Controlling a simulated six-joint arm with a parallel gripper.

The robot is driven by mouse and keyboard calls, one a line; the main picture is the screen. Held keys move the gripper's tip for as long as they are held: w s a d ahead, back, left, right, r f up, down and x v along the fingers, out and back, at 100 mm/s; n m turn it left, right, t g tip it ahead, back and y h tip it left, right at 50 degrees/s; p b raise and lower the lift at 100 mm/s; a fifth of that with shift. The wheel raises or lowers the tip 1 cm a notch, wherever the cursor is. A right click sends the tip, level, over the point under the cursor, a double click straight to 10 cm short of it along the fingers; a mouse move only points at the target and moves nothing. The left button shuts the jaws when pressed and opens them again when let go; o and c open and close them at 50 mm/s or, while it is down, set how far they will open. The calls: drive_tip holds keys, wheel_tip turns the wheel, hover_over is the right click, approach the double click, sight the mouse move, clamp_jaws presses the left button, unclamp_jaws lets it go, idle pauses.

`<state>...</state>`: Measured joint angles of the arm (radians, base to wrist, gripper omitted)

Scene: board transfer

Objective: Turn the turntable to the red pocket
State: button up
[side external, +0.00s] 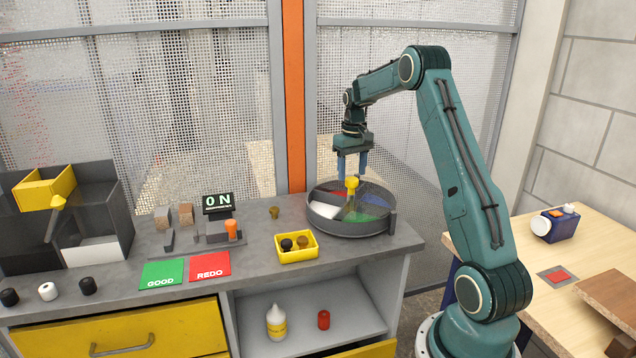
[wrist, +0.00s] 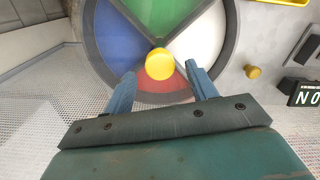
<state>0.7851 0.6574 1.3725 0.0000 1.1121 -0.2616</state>
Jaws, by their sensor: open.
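The turntable (side external: 340,228) is a round grey dish on the right part of the bench. Its coloured pockets show in the wrist view: red (wrist: 150,88) nearest my gripper, blue (wrist: 115,38) left, white (wrist: 203,38) right, green (wrist: 150,12) at the top. A yellow knob (side external: 351,183) stands up from the turntable; it also shows in the wrist view (wrist: 160,64). My gripper (side external: 352,171) is open and points down over the turntable. Its blue fingertips are on either side of the knob in both views, with a gap showing; exact height is hard to tell.
A yellow tray (side external: 297,257) with dark and brown knobs sits left of the turntable. A small knob (side external: 274,212) stands behind the tray.

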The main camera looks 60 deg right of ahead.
drive_tip(key=shift+f, duration=0.95)
drive_tip(key=shift+c, duration=0.5)
clamp_jaws()
